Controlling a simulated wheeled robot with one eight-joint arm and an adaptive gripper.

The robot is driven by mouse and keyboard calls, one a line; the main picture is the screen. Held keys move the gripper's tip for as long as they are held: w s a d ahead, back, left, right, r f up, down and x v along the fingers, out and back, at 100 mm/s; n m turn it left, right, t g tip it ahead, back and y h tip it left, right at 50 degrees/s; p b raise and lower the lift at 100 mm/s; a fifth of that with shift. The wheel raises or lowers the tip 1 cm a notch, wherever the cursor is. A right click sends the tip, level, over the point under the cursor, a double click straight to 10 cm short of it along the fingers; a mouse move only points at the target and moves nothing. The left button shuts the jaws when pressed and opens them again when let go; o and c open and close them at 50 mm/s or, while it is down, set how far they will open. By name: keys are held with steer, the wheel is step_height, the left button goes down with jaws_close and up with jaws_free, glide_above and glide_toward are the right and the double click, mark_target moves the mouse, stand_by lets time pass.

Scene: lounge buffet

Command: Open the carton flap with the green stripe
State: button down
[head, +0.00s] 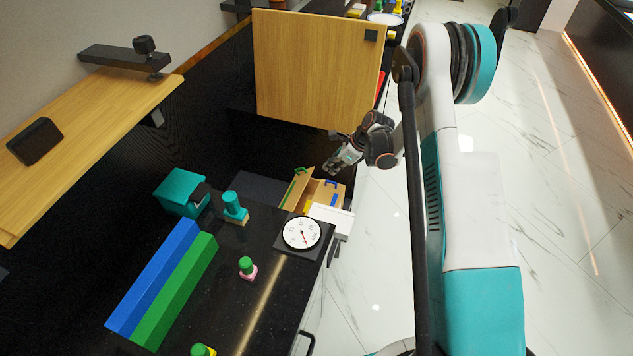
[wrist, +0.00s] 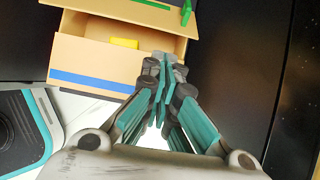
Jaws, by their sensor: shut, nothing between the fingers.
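A blue-striped panel (wrist: 90,80) is on the opposite side, and a yellow piece (wrist: 125,43) shows inside. My gripper (head: 334,168) is shut and empty above the carton. In the wrist view its fingertips (wrist: 166,59) overlap the carton's right end; contact cannot be told.
A wooden cabinet door (head: 315,68) stands behind my gripper. A round dial (head: 301,233) sits at the counter's edge near the carton.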

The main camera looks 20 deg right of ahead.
mark_target(305, 178)
steer(key=b+x, duration=0.4)
steer(key=x, duration=0.6)
steer(key=shift+d, duration=0.1)
steer(key=shift+r, duration=0.1)
steer(key=w+a+r+g+h, duration=0.1)
steer(key=w+a+r+g+h+p, duration=0.1)
steer(key=a+r+h, duration=0.1)
steer(key=w+a+r+g+h+p, duration=0.1)
steer(key=h, duration=0.1)
steer(key=shift+a+r, duration=0.15)
steer(key=shift+r, duration=0.15)
steer(key=shift+w+a+r+p, duration=0.2)
steer(key=shift+w+a, duration=0.1)
steer(key=shift+a, duration=0.2)
steer(key=shift+w+a+r+p, duration=0.1)
steer(key=shift+w+a+r, duration=0.2)
steer(key=shift+a, duration=0.25)
steer(key=shift+r, duration=0.1)
stand_by(0.6)
step_height(305, 178, up, 13)
stand_by(0.9)
